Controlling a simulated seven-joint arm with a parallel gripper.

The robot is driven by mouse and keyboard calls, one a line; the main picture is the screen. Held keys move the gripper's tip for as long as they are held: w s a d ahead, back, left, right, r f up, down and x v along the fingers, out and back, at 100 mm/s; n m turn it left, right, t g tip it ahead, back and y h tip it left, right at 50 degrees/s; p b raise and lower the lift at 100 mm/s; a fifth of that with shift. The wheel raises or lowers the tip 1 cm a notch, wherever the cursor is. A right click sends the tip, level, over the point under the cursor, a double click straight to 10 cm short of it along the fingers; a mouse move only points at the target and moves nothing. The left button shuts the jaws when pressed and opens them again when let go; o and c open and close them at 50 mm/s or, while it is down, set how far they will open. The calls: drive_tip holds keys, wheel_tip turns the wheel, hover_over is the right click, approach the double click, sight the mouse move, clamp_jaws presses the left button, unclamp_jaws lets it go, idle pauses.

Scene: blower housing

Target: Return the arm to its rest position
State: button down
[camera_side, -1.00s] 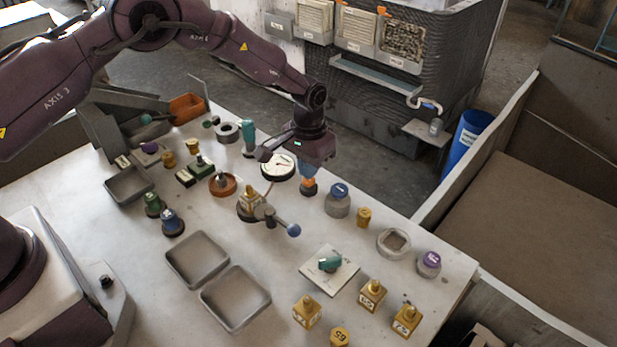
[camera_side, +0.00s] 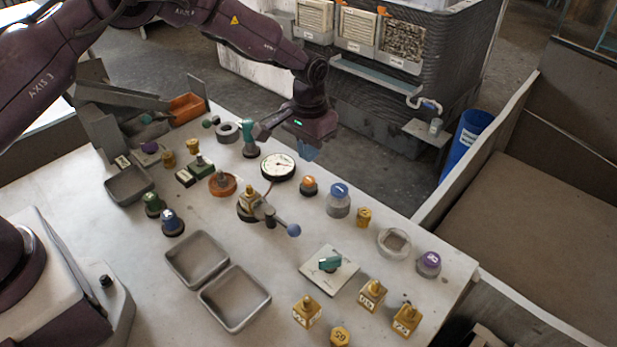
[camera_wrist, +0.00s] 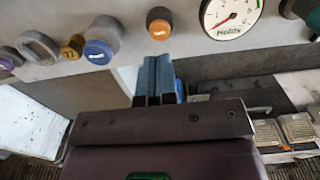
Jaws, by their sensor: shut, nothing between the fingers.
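My gripper (camera_side: 309,153) hangs over the far edge of the table in the side view, above and beyond the dial gauge and the orange-topped knob. In the wrist view its blue fingers (camera_wrist: 155,76) are together with nothing between them. The orange-topped knob (camera_side: 308,186) stands on the table, apart from the fingers; it also shows in the wrist view (camera_wrist: 159,23). The round dial gauge (camera_side: 278,167) lies to its left in the side view. My arm is raised and bent, reaching over the back of the table.
A grey pot with a blue top (camera_side: 338,200), a lever with a blue ball (camera_side: 293,230), two empty grey trays (camera_side: 235,300) and several yellow blocks (camera_side: 371,294) stand on the table (camera_side: 150,270). Beyond the far edge is open floor, then a dark cabinet with bins (camera_side: 402,42).

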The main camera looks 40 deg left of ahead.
drive_tip(key=shift+r, duration=0.7)
drive_tip(key=s+a+r+t, duration=0.2)
drive_tip(key=s+r, duration=0.6)
drive_tip(key=s, duration=0.2)
drive_tip(key=s+a+r+t, duration=0.1)
drive_tip(key=s+a+r, duration=0.2)
drive_tip(key=s+r, duration=0.5)
drive_tip(key=s+a+r+t, duration=0.2)
drive_tip(key=s+r, duration=0.6)
drive_tip(key=s, duration=0.5)
drive_tip(key=shift+s+a+r+t, duration=0.2)
drive_tip(key=shift+a+r+t, duration=0.05)
drive_tip(key=shift+r+t, duration=0.05)
